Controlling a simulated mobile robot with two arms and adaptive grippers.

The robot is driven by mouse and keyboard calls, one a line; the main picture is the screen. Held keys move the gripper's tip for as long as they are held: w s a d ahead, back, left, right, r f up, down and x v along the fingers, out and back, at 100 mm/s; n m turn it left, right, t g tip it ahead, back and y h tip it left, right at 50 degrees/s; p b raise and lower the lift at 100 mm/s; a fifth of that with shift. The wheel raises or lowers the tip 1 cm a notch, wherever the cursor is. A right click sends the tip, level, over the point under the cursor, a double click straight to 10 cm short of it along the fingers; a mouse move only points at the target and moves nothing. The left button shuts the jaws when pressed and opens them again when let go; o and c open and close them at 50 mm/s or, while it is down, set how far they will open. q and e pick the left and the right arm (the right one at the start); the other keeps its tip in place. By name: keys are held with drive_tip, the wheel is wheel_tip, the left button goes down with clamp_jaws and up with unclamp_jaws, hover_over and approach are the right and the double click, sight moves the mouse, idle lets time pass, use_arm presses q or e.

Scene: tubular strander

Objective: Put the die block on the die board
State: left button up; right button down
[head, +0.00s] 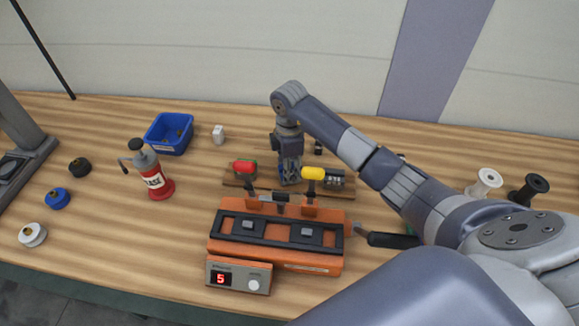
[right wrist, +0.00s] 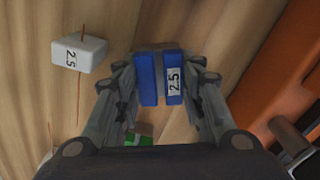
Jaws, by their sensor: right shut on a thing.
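The die block (right wrist: 172,78) is blue, in two halves with a gap between them, with a white "2.5" label. My right gripper (right wrist: 165,92) is shut on it, one finger on each side, in the right wrist view. In the head view my right gripper (head: 289,178) points down over the wooden die board (head: 232,183), behind the orange machine. The block is not clear in the head view. I cannot tell whether it touches the board. My left gripper is not in view.
The orange machine (head: 222,249) stands in front of the board, with red (head: 243,166) and yellow (head: 314,173) handles rising near the gripper. A white "2.5" block (right wrist: 78,52) lies to the left.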

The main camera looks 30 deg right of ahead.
drive_tip(key=shift+f, duration=0.1)
drive_tip(key=c, duration=1.1)
unclamp_jaws()
drive_tip(key=shift+o, duration=0.2)
